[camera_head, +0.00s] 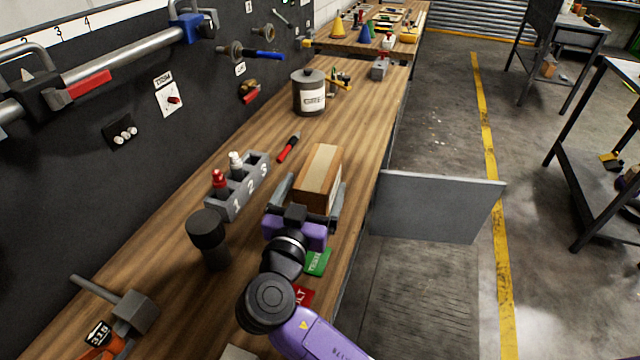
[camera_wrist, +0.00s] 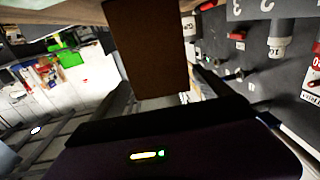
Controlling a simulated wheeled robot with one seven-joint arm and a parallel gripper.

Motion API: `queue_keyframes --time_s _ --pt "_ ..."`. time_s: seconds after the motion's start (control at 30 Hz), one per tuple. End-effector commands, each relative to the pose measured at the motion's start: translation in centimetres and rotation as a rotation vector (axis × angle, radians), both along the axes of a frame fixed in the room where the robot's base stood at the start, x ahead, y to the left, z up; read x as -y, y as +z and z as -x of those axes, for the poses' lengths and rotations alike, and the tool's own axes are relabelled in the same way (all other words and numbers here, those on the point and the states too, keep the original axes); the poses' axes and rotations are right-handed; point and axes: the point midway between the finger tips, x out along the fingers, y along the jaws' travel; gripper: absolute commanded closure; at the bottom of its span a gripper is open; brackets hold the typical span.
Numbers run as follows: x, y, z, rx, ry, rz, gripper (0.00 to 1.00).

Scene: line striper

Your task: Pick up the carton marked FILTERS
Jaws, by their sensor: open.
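A brown cardboard carton (camera_head: 320,165) with a pale tape strip along its top stands on the wooden workbench. No FILTERS marking is readable on the faces I see. My gripper (camera_head: 312,190) is open, with one finger on each side of the carton's near end. I cannot tell whether either finger touches it. In the wrist view the carton (camera_wrist: 148,45) fills the upper middle, in front of the dark palm and between the fingers.
A grey numbered holder (camera_head: 240,190) with red and white pieces stands left of the carton, and a red-and-black tool (camera_head: 289,147) lies behind it. A lidded grey canister (camera_head: 309,93) stands farther back. A black cylinder (camera_head: 207,236) and green tag (camera_head: 318,262) are near my arm.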

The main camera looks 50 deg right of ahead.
Motion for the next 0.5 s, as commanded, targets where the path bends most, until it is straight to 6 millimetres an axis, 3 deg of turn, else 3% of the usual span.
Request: queue_keyframes --time_s 0.3,0.5 --pt "3.7 0.3 -2.0 -0.001 -0.002 0.000 0.11" --pt "4.5 0.1 -2.3 0.000 -0.001 -0.001 0.11"
